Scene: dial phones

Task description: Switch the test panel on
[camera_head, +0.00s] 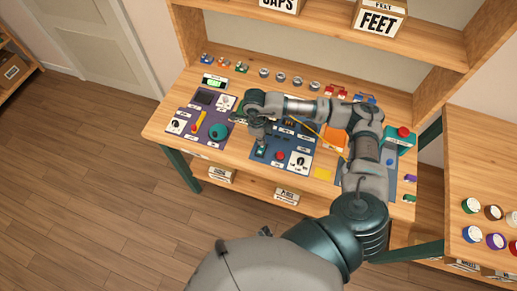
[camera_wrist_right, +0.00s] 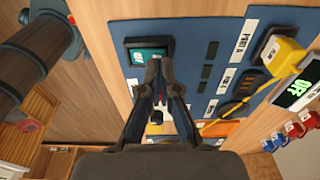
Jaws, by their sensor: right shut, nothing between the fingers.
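The blue test panel (camera_head: 283,165) lies on the wooden workbench, partly hidden by my right arm. A teal rocker switch (camera_wrist_right: 141,56) in a black frame is at the panel's corner in the right wrist view; in the head view it is near the panel's left front. A small display (camera_wrist_right: 297,95) has green lettering that looks like OFF. My right gripper (camera_wrist_right: 154,66) is shut and empty, its fingertips over the switch's lower edge. I cannot tell whether they touch it. In the head view the gripper (camera_head: 257,145) points down at the panel. My left gripper is not in view.
A yellow plug (camera_wrist_right: 282,52) with a yellow cable is on the panel. A purple panel (camera_head: 200,117) lies to the left. A teal box with a red button (camera_head: 403,132) stands right of my arm. Small parts line the bench's back. A side table (camera_head: 475,170) holds paint pots.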

